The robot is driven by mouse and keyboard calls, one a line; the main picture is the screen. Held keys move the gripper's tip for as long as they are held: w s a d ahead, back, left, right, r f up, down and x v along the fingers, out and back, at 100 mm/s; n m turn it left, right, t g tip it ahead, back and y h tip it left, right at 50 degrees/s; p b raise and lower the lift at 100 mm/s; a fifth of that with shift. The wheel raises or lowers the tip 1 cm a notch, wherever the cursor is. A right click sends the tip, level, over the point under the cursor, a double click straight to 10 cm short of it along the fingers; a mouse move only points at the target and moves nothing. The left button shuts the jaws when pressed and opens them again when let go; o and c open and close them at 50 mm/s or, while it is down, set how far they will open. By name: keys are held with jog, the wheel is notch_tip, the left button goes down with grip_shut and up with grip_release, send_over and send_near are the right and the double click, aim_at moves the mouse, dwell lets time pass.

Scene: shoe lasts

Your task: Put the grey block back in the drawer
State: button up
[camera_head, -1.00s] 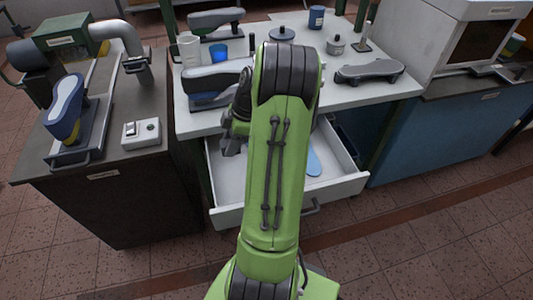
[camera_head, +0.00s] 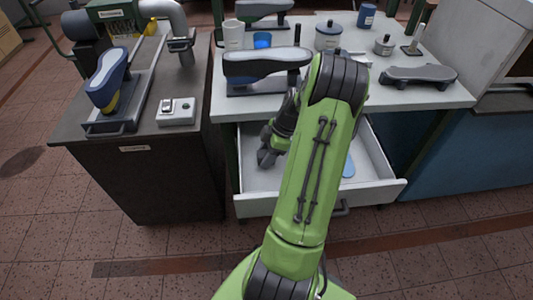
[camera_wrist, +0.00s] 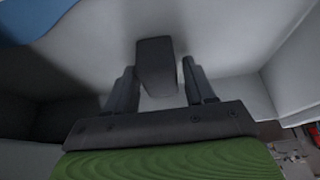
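The grey block (camera_wrist: 155,62) shows in the wrist view as a dark grey piece between and just beyond my fingertips, over the pale drawer floor. My gripper (camera_wrist: 159,68) has its fingers spread, with a clear gap between the block and the right finger and a narrower one at the left. The block seems to rest on the drawer floor, but its underside is hidden. In the head view my gripper (camera_head: 267,152) reaches down into the left part of the open white drawer (camera_head: 290,203). I cannot make out the block there.
A light blue flat piece (camera_head: 348,167) lies in the drawer, partly behind my arm. The white worktop (camera_head: 345,95) above carries shoe lasts (camera_head: 268,62) and pots. A dark cabinet (camera_head: 140,180) stands at left with a blue last and a switch box (camera_head: 176,111).

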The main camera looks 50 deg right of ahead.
jog(key=shift+o, duration=0.9)
jog(key=shift+r, duration=0.1)
